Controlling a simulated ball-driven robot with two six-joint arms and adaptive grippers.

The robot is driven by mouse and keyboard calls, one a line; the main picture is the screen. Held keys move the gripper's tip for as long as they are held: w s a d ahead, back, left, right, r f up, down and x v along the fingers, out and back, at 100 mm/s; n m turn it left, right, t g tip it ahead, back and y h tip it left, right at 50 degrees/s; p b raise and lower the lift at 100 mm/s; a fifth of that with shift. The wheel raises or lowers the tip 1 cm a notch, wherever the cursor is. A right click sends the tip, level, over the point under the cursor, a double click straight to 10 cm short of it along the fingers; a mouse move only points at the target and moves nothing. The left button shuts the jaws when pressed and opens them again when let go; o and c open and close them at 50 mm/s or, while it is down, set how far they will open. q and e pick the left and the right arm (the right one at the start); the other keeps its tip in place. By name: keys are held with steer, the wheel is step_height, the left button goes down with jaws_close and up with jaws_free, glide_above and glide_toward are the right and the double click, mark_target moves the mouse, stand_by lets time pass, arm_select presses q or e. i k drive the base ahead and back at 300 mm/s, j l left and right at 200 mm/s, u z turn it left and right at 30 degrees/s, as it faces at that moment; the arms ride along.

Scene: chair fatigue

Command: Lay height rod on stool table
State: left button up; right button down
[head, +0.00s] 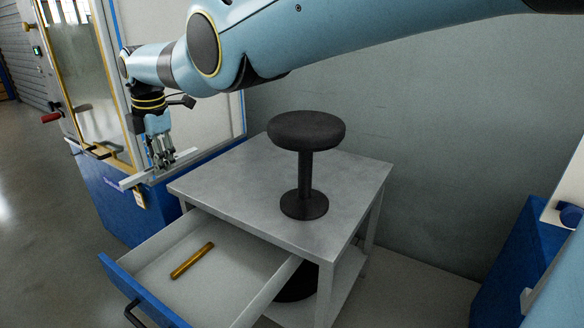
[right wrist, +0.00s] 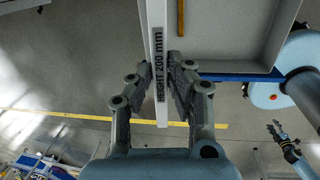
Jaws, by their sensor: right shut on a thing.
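My right gripper (head: 162,162) is shut on the height rod (head: 186,155), a flat white bar. It holds the rod in the air off the table's left corner, in front of the blue cabinet. In the right wrist view the rod (right wrist: 158,40) passes between the fingers (right wrist: 160,85) and reads "HEIGHT 200 mm". The stool table (head: 235,185) is grey, with a black round stool (head: 306,130) standing upright on it. My left gripper (right wrist: 279,130) is small at the right of the wrist view; its jaw opening is too small to judge.
The table's drawer (head: 150,290) is pulled open at the front and holds a brass-coloured bar (head: 192,260). A blue-based cabinet (head: 110,200) with a glass front stands at the left. The tabletop left of the stool is clear.

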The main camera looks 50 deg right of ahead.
mark_target(231, 179)
steer(key=i+z, duration=0.4)
steer(key=i+j+z, duration=1.1)
steer(key=i, duration=0.15)
